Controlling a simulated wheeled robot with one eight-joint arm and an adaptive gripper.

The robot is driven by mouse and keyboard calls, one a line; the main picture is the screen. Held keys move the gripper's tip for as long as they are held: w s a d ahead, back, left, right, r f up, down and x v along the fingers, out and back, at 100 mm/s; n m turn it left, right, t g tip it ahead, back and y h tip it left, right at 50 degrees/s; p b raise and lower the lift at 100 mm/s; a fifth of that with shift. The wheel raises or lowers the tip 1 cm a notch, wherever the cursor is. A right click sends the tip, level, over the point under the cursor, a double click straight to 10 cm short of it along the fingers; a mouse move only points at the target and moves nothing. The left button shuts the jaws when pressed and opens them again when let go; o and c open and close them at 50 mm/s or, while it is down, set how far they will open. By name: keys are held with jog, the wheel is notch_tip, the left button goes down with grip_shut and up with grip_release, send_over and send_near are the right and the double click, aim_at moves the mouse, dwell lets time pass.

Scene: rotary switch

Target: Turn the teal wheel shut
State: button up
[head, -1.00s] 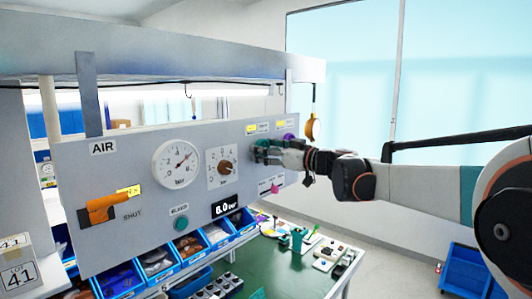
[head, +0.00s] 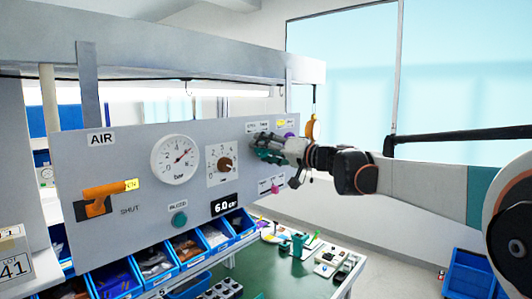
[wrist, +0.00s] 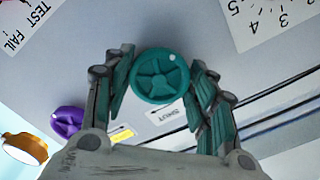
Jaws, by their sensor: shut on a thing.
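The teal wheel (wrist: 160,76) is a round, spoked handwheel with a white dot near its upper right rim. It sits between the two fingers of my gripper (wrist: 163,72) in the wrist view, and the fingers are closed on its rim from both sides. In the head view my gripper (head: 262,147) is at the right part of the grey panel (head: 140,145). There the fingers hide most or all of the wheel. A "SHUT" label (wrist: 167,114) is just below the wheel in the wrist view.
The panel also carries a dial gauge (head: 175,159), a rotary switch (head: 224,165), an orange handle (head: 97,201) and a pink knob (head: 275,189). Blue bins (head: 160,261) stand below.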

jog(key=m+b, duration=0.2)
jog(key=m, duration=2.2)
jog(key=shift+m+b, duration=0.3)
jog(key=o, duration=1)
jog(key=shift+o, duration=0.2)
jog(key=v, duration=1.2)
